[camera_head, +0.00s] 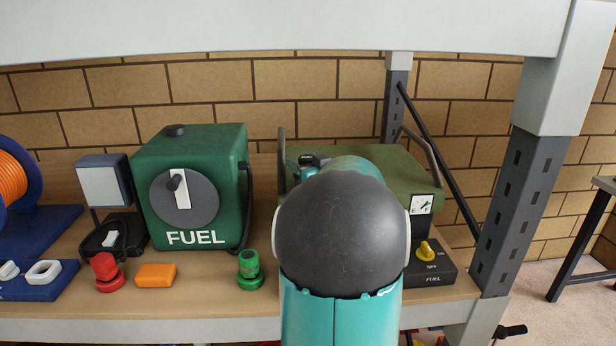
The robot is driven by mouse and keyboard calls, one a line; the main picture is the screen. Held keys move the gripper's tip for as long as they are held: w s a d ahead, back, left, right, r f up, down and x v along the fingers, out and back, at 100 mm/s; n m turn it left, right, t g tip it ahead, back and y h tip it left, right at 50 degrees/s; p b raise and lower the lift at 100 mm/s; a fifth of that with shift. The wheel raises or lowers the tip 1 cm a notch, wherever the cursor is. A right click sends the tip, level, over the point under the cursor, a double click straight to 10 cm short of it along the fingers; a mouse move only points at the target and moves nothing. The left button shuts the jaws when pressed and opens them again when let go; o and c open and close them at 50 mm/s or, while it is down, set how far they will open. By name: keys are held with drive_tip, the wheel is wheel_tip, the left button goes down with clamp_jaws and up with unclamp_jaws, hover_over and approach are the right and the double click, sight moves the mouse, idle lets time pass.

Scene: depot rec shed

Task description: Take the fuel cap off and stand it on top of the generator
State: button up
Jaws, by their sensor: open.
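The generator (390,165) stands right of centre on the shelf, with an olive-green top, dark side handles, an E–F gauge (421,204) and a black panel. My arm covers much of its front and top. I cannot make out the fuel cap on it; it may be hidden behind my arm. My gripper (308,161) shows only in small part, dark and teal, over the left part of the generator's top. Its jaws are open, but the fingertips and any contact are hidden.
A green FUEL box (205,145) with a dark knob on top stands left. The panel has a yellow knob (425,250). Red (106,272) and green (249,268) fittings and an orange block (156,275) line the front. A shelf post (518,205) stands right; a beam (300,28) crosses above.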

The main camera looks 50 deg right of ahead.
sight(305, 156)
drive_tip(key=c, duration=0.8)
drive_tip(key=shift+r, duration=0.55)
wheel_tip(305, 156, up, 2)
drive_tip(key=shift+r, duration=0.1)
drive_tip(key=s+a+r, duration=0.9)
drive_tip(key=s, duration=0.1)
drive_tip(key=shift+a+r, duration=0.35)
drive_tip(key=shift+r, duration=0.05)
